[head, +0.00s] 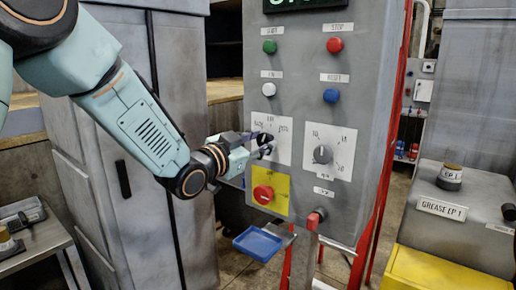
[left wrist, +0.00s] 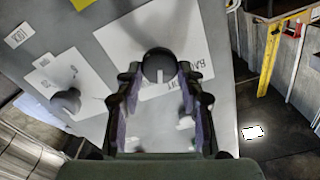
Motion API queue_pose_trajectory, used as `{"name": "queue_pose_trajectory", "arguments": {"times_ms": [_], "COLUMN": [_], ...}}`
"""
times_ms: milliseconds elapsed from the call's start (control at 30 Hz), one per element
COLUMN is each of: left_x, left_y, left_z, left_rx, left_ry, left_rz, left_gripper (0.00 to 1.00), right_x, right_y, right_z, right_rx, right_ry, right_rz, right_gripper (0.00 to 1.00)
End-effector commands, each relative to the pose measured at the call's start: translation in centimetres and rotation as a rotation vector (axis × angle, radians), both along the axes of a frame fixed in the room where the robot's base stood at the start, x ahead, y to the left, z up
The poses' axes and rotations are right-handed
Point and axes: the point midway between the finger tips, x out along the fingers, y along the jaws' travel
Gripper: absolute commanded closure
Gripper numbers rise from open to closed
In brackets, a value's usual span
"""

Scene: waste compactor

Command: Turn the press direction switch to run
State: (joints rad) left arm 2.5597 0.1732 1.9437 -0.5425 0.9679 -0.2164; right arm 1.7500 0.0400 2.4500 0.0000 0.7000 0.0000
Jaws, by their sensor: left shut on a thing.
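The dark round switch knob (left wrist: 160,62), on a white label plate (head: 284,150) of the grey control panel (head: 295,110), sits between the fingertips of my left gripper (left wrist: 160,88). The fingers are shut on it, one on each side. A white pointer line on the knob points down towards the gripper in the left wrist view. The plate's lettering is partly hidden by the fingers. In the head view my left gripper (head: 264,145) reaches the plate from the left and covers most of the knob. My right gripper is not in view.
A second knob (head: 323,154) is just right on its own plate. A red emergency button (head: 263,194) on yellow sits below. Green (head: 270,46), red (head: 334,45), white (head: 269,89) and blue (head: 331,95) buttons are above. A blue tray (head: 257,244) is under the panel.

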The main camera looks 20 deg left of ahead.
Motion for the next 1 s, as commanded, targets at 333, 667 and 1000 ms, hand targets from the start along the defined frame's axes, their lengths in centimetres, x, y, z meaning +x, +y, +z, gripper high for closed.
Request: {"name": "queue_pose_trajectory", "arguments": {"times_ms": [333,667,1000], "left_x": [0.0,-0.1,-0.1], "left_y": [-0.1,-0.1,-0.2], "left_z": [-0.5,-0.4,-0.3], "left_rx": [0.271,0.426,0.473], "left_ry": [-0.096,-0.151,-0.167], "left_rz": [0.000,0.000,0.000], "left_gripper": [0.93,0.93,0.93], "right_x": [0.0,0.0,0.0], "right_y": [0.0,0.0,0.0], "right_z": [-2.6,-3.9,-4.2], "right_rx": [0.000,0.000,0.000], "right_ry": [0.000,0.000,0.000], "right_rz": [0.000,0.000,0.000], "right_gripper": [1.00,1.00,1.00]}}
